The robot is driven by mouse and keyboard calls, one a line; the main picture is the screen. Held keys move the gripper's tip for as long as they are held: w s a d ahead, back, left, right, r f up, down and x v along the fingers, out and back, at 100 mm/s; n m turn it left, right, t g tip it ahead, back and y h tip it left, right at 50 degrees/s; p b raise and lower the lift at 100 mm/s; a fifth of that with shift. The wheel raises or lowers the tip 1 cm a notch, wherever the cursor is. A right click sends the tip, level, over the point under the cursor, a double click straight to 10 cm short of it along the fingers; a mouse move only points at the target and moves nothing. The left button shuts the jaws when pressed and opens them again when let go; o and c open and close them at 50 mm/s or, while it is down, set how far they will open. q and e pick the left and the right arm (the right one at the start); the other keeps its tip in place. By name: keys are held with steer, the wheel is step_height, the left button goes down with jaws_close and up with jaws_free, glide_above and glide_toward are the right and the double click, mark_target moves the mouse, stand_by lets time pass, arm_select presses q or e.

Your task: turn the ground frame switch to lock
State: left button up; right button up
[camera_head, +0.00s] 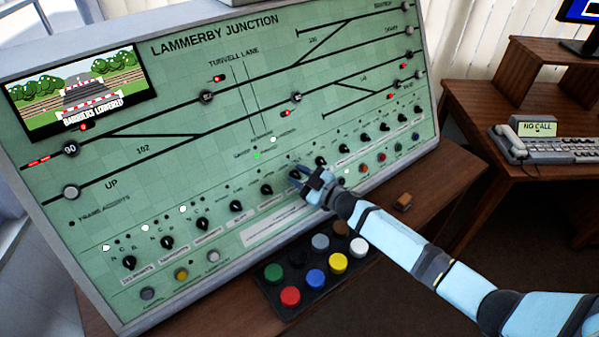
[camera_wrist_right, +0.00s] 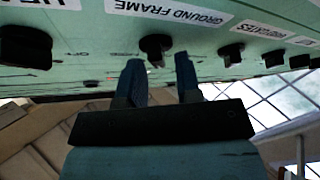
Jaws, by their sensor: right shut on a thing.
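The ground frame switch (camera_wrist_right: 155,45) is a black rotary knob on the green panel, with a white GROUND FRAME label (camera_wrist_right: 168,14) upside down beside it in the right wrist view. My right gripper (camera_wrist_right: 158,70) has its two blue fingers on either side of the knob's narrow part, shut on it. In the head view my right gripper (camera_head: 297,175) reaches the panel's lower row of knobs and hides most of this switch and its label. I cannot read which position the knob points to. My left gripper is not in view.
The panel (camera_head: 150,215) carries a track diagram, a screen (camera_head: 82,88) and several similar black knobs close on both sides, such as one to the left (camera_head: 267,189). A box of coloured buttons (camera_head: 268,290) sits below. A telephone (camera_head: 545,145) stands on the right desk.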

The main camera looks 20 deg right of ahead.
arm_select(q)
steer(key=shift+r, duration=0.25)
arm_select(e)
steer(key=shift+r+n+y, duration=0.15)
steer(key=shift+n+y, duration=0.15)
steer(key=shift+n, duration=0.2)
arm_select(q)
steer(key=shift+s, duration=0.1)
arm_select(e)
steer(key=shift+n+g, duration=0.3)
steer(key=shift+g, duration=0.1)
steer(key=o, duration=0.6)
steer(key=shift+c, duration=0.2)
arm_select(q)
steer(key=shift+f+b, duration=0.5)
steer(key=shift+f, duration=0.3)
arm_select(e)
steer(key=v, duration=1.3)
steer(key=shift+s+d, duration=0.15)
steer(key=shift+s, duration=0.1)
